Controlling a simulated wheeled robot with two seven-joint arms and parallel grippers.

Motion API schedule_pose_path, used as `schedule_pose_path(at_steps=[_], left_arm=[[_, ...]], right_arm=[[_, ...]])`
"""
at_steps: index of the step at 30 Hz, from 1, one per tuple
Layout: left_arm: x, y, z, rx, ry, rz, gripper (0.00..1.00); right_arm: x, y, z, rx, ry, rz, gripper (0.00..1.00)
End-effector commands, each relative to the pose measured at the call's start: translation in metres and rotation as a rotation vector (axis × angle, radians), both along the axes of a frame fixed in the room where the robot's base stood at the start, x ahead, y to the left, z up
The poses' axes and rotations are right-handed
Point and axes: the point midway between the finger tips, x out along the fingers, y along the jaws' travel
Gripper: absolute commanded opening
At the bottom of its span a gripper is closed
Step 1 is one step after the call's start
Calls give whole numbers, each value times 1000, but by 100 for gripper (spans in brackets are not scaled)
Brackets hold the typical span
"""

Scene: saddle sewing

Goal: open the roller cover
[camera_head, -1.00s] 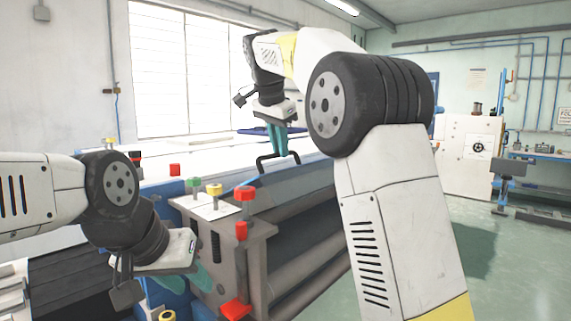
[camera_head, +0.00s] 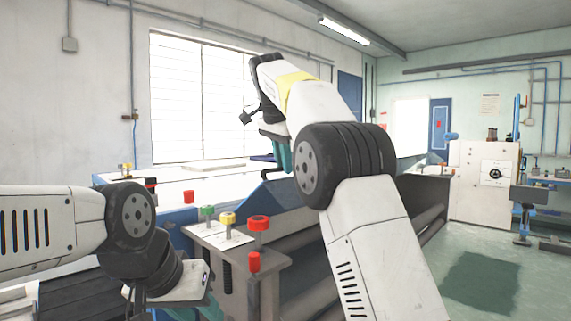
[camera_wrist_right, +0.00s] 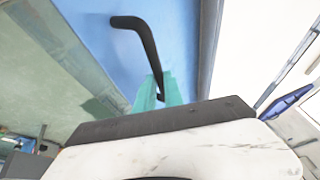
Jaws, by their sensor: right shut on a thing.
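The roller cover (camera_head: 274,197) is a blue panel along the top of the machine, behind my right arm, and it looks tilted up. It also shows as a broad blue surface in the right wrist view (camera_wrist_right: 190,50). Its black bent handle (camera_wrist_right: 140,38) sticks out beside the teal fingers. My right gripper (camera_head: 284,156) is shut on the handle; in the right wrist view its fingers (camera_wrist_right: 160,92) are around the handle's near end. The forearm hides part of the cover in the head view. My left gripper (camera_head: 208,311) is low at the left, its fingertips mostly cut off.
Red (camera_head: 258,223), yellow (camera_head: 228,219) and green (camera_head: 207,212) knobs stand on the machine's end plate, close to my left gripper. Dark rollers (camera_head: 425,218) run along the machine's front. Open green floor (camera_head: 480,280) lies to the right.

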Motion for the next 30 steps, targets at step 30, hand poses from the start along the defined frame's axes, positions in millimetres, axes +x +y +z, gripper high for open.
schedule_pose_path(at_steps=[30], left_arm=[[0, 0, 0, 0, 0, 0, 36]], right_arm=[[-15, 14, 24, 7, 4, 15, 34]])
